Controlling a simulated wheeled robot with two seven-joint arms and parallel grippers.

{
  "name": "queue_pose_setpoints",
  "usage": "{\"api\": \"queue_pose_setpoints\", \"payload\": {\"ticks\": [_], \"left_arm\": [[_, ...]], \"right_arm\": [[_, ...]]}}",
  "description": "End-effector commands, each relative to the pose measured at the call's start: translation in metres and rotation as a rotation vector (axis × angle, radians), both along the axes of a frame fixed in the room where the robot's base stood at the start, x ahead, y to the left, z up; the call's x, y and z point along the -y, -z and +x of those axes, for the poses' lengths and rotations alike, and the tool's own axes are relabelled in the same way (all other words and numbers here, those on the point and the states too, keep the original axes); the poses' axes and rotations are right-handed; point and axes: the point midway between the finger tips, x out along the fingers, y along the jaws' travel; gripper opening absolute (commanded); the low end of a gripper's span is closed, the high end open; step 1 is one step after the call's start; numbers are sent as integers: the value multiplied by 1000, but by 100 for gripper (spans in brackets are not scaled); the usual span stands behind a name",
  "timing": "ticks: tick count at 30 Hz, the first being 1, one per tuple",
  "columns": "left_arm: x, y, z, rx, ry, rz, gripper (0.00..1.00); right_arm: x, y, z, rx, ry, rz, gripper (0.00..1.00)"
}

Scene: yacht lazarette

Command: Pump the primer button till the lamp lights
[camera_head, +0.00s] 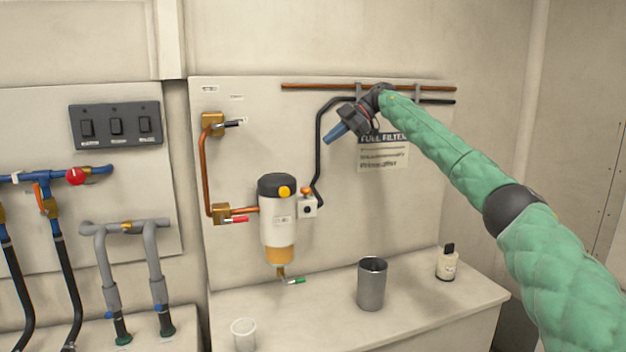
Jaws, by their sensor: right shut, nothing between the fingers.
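A fuel filter (277,228) with a white body, amber bowl and black head (276,183) is mounted on the wall panel. A round yellow button (284,192) sits on the front of the head; it looks like the primer button. A small white box (307,207) with a dark round spot, perhaps the lamp and unlit, is just right of the filter. An orange part (306,190) is above it. My right gripper (331,136) is shut and empty, its blue fingertips pointing down-left, above and right of the filter, apart from it. My left gripper is out of view.
A grey metal cup (372,284), a small bottle (447,262) and a white cup (244,334) stand on the bench below. A black hose (319,150) runs down to the filter. Red-handled (239,219) and black-handled (232,123) valves are at left.

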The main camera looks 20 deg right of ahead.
Motion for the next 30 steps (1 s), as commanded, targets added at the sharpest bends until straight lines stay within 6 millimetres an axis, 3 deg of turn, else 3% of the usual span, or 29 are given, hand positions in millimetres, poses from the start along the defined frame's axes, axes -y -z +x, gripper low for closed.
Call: {"api": "queue_pose_setpoints", "payload": {"ticks": [3, 9, 25, 30], "left_arm": [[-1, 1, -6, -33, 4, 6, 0], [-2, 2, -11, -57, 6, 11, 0], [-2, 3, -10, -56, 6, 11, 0], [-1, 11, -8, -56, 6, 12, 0]], "right_arm": [[6, 9, -15, -169, 37, -43, 0], [9, 13, -26, -343, 110, -61, 0], [8, 13, -26, -389, 151, -54, 0], [0, 21, -26, -390, 150, -55, 0]]}}
